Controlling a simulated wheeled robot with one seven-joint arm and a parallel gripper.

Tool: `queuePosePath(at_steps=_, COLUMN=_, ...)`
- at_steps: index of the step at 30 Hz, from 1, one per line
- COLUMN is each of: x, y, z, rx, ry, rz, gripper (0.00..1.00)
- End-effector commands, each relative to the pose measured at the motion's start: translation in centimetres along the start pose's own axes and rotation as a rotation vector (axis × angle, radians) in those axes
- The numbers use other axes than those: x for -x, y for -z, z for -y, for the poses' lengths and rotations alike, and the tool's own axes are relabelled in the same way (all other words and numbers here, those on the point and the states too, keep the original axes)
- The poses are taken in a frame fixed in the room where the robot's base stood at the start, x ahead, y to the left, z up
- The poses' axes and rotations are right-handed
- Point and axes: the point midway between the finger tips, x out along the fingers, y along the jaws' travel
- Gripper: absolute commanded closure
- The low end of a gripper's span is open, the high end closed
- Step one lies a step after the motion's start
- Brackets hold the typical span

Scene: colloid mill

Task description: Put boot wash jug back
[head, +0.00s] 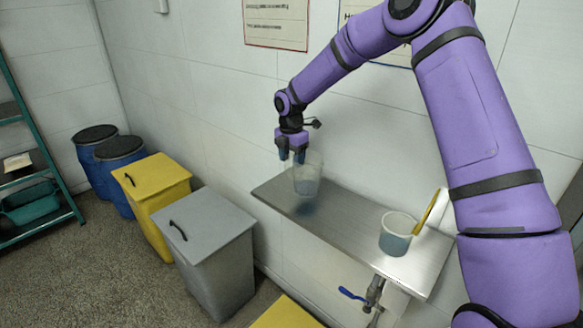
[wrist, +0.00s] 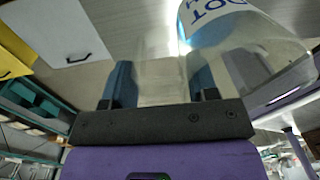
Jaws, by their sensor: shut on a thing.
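My gripper (head: 292,155) is shut on a clear, see-through jug (head: 309,178) at the left part of a metal wall shelf (head: 345,222). In the wrist view the fingers (wrist: 163,85) are on the jug's clear wall (wrist: 265,65), and part of a white label with blue lettering shows. The jug looks roughly upright, with a dark shadow on the shelf below it. It appears slightly above the shelf, but contact is hard to judge. I cannot tell whether it holds liquid.
A second translucent container (head: 396,236) with bluish contents stands at the shelf's right, beside a yellow-handled item (head: 428,213). A blue-handled valve (head: 352,294) is below. Grey (head: 207,250) and yellow (head: 155,188) bins and blue drums (head: 118,168) stand left. The shelf's middle is clear.

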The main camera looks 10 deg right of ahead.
Motion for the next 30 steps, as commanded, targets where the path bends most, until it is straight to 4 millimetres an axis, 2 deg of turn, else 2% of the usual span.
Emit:
queuePosePath(at_steps=9, x=-3.4, y=-0.1, z=-0.3, rx=0.001, ry=0.0, rz=0.0, gripper=0.82)
queuePosePath(at_steps=21, x=-3.9, y=-0.1, z=-0.3, rx=0.0, ry=0.0, rz=0.0, gripper=0.82)
queuePosePath(at_steps=22, x=-3.8, y=-0.1, z=-0.3, rx=0.0, ry=0.0, rz=0.0, gripper=0.4)
queuePosePath(at_steps=24, x=-3.8, y=-0.1, z=-0.3, rx=0.0, ry=0.0, rz=0.0, gripper=0.23)
queuePosePath(at_steps=25, x=-3.8, y=-0.1, z=-0.3, rx=0.0, ry=0.0, rz=0.0, gripper=0.21)
queuePosePath(at_steps=30, x=-3.8, y=-0.1, z=-0.3, rx=0.0, ry=0.0, rz=0.0, gripper=0.21)
